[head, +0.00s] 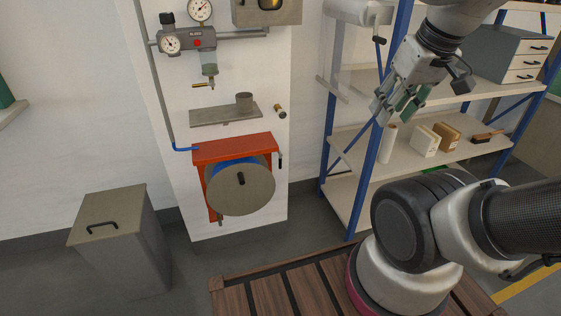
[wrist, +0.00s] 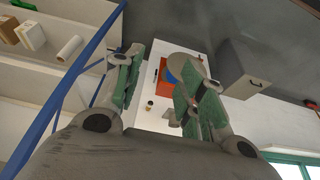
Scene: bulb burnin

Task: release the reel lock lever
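The hose reel (head: 240,188) has an orange bracket (head: 232,148), a grey disc and blue hose, and is mounted low on the white wall panel. A small lever with a dark handle (head: 280,160) hangs at the bracket's right side; I take it for the reel lock lever. In the wrist view the orange bracket (wrist: 164,86) shows upside down between my fingers, with a small dark lever (wrist: 156,75) beside it. My gripper (head: 391,113) is open and empty, in front of the shelves, up and right of the reel and well apart from it.
A blue-framed shelf rack (head: 385,150) with boxes and a white roll stands right of the panel, close to my gripper. A grey lidded bin (head: 122,240) stands left of the reel. Gauges and a small ledge (head: 222,115) are above the reel. The space before the reel is clear.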

